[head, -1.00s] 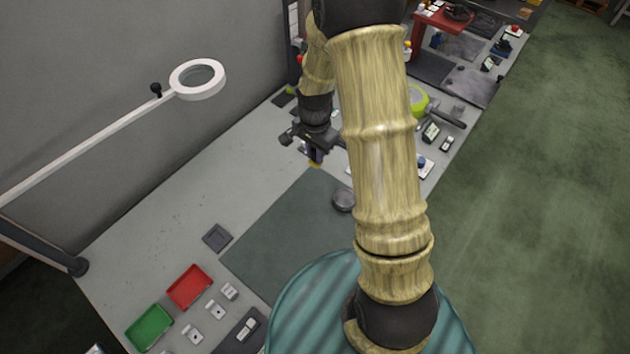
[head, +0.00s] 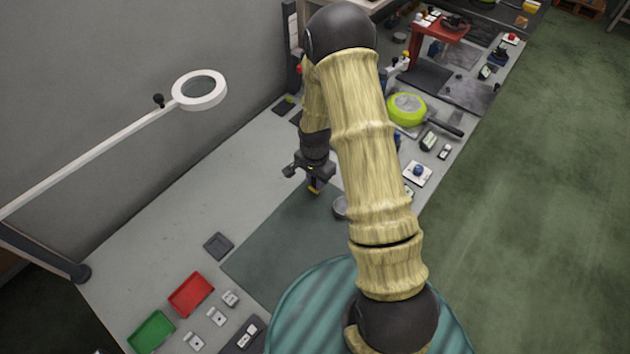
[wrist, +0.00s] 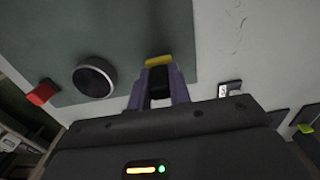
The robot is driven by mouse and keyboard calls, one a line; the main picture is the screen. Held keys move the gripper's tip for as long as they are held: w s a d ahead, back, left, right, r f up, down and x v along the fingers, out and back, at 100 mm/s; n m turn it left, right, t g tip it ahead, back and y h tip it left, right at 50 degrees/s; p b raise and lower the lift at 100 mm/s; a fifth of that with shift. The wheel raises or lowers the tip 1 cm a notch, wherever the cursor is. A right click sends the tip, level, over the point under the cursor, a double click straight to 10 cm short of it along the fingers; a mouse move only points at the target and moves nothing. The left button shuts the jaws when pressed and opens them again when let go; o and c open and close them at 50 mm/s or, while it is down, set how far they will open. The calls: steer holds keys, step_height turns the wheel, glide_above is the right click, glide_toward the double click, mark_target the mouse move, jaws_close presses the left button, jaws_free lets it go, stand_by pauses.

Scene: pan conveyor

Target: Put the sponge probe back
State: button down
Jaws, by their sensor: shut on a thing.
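My gripper (head: 314,186) hangs over the far part of the dark green mat (head: 275,240). It also shows in the wrist view (wrist: 158,88) with its purple fingers pointing toward the mat. The fingers are shut on the sponge probe, whose yellow end (wrist: 170,60) shows at the fingertips and whose dark body lies between them. The same yellow end shows small in the head view (head: 313,192). I cannot tell which place belongs to the probe.
A round grey dish (wrist: 95,78) stands on the mat beside my gripper. A green pan (head: 407,110), a white pad with a blue knob (head: 418,172) and a red stand (head: 436,28) lie beyond my arm. Red (head: 191,294) and green (head: 152,331) trays sit near left.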

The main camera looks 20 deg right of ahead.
steer(key=shift+f, duration=0.65)
steer(key=shift+f, duration=0.2)
steer(key=c, duration=1.3)
jaws_free()
steer(key=shift+r, duration=0.1)
step_height(320, 180, up, 12)
steer(key=shift+r+b, duration=0.15)
steer(key=shift+b, duration=1)
